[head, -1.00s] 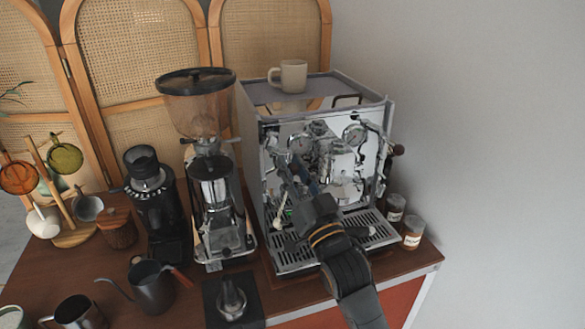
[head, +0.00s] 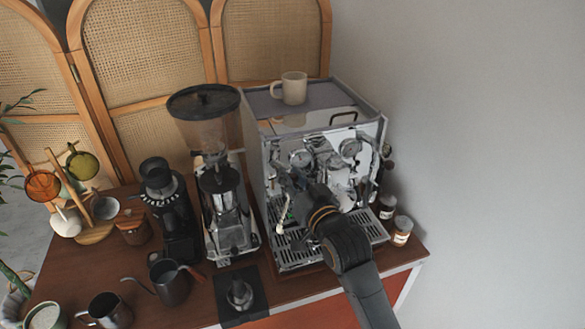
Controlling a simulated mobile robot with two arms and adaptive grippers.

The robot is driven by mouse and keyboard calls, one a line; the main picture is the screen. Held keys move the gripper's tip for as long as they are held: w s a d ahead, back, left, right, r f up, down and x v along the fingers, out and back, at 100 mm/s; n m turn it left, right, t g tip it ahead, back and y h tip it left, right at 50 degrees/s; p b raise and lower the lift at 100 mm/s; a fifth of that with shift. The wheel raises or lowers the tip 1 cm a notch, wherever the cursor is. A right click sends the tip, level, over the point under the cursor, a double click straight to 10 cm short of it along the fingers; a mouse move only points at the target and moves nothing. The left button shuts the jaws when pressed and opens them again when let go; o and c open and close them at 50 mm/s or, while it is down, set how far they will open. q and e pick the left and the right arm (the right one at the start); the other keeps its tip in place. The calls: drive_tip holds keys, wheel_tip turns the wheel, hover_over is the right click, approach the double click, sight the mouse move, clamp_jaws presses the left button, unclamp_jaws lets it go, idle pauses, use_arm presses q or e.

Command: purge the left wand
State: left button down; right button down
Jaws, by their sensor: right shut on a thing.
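The espresso machine (head: 313,128) stands at the right end of the cart, its chrome front facing me. Its left wand (head: 281,220) hangs at the left of the front, with a pale lower part above the drip tray (head: 300,257). My right gripper (head: 287,178) reaches up to the upper left of the front, at the height of the left wand's knob. It is shut on what appears to be that knob, which the gripper and wrist mostly hide. My left gripper is not in view.
A grinder (head: 205,105) stands close left of the machine. A beige mug (head: 293,88) sits on the machine's top. Two small jars (head: 402,231) stand at its right. A tamper (head: 240,294) on a dark mat, a kettle (head: 172,285) and a metal pitcher (head: 107,310) are in front left.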

drive_tip(key=shift+w+r+g, duration=0.15)
drive_tip(key=shift+g, duration=0.35)
drive_tip(key=shift+h, duration=0.3)
drive_tip(key=c, duration=1.1)
unclamp_jaws()
drive_tip(key=shift+r, duration=0.1)
drive_tip(key=v, duration=1.2)
drive_tip(key=shift+d+r, duration=0.1)
